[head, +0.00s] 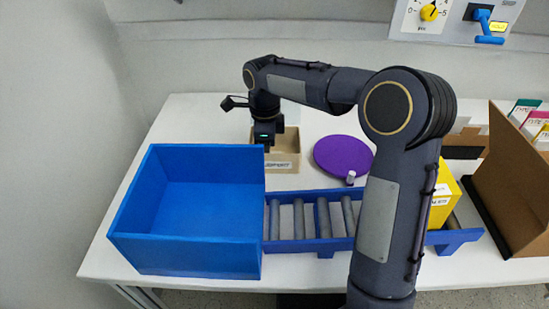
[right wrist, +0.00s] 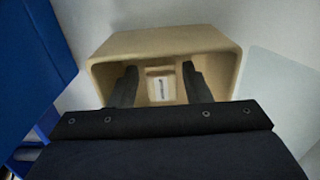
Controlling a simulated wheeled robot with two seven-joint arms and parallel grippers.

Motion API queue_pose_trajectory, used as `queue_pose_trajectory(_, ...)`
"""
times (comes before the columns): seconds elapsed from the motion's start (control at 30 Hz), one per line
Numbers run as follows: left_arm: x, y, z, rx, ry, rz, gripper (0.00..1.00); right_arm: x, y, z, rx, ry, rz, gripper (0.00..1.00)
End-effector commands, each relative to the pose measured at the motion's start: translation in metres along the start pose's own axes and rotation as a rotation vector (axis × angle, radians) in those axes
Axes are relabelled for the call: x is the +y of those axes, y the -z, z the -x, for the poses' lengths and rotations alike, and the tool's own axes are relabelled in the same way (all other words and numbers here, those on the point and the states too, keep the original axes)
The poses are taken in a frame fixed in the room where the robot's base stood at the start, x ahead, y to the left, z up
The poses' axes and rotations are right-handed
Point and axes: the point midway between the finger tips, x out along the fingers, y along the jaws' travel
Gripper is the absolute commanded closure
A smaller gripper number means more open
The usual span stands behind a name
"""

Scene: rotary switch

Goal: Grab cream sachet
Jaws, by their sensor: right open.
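My right gripper (right wrist: 158,88) is open, its two dark fingers pointing down into a small tan box. A small pale sachet with a dark mark (right wrist: 161,85) lies at the bottom of the box, between the fingertips in the right wrist view. I cannot tell if the fingers touch it. In the head view the tan box (head: 284,164) stands behind the roller conveyor with a label on its front. The gripper (head: 265,143) is over its left part there, and the sachet is hidden. My left gripper is not in view.
A large blue bin (head: 190,257) stands at the left, close to the tan box. A roller conveyor (head: 298,222) runs to its right. A purple disc (head: 342,155), a yellow box (head: 442,200) and a brown divider (head: 510,185) are farther right.

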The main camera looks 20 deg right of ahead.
Motion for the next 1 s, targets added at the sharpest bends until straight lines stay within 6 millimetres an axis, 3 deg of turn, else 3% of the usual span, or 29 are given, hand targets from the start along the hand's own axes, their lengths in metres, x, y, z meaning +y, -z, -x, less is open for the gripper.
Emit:
queue_pose_trajectory(0.3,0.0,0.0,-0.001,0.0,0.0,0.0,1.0,0.0,0.0,-0.006,-0.001,0.001,0.001,0.58)
queue_pose_trajectory(0.57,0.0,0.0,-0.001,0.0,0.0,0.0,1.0,0.0,0.0,-0.006,-0.001,0.0,0.001,0.89)
queue_pose_trajectory(0.87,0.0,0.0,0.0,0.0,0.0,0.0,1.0,0.0,0.0,-0.003,-0.001,0.001,0.001,0.9)
queue_pose_trajectory(1.0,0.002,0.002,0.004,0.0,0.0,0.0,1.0,0.0,-0.001,0.016,-0.003,0.004,0.002,0.9)
